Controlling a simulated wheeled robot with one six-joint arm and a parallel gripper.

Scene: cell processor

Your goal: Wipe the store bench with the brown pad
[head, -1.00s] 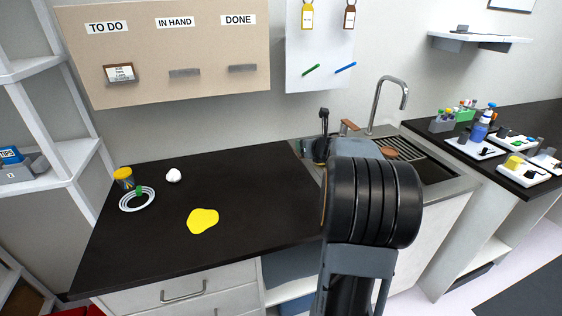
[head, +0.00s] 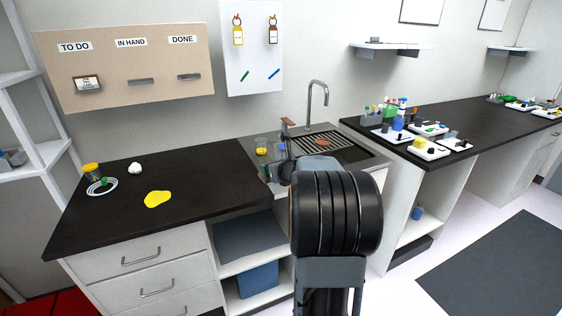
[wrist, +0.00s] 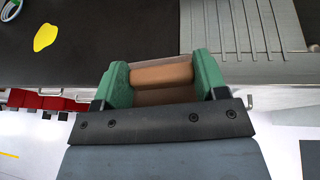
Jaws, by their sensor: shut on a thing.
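My gripper (wrist: 166,80) is shut on the brown pad (wrist: 162,75), which sits between its two green fingers in the wrist view. The dark bench top (head: 185,222) at the left carries a flat yellow patch (head: 157,199), which also shows at upper left in the wrist view (wrist: 45,37). My gripper is right of this patch and apart from it. The task's store bench carries no readable label.
A yellow-lidded jar (head: 91,170), a white coil (head: 102,187) and a white lump (head: 135,168) stand at the bench's back left. The sink (head: 345,157) with a tall tap (head: 318,92) is at its right. Another dark bench (head: 465,128) holds several small devices and bottles.

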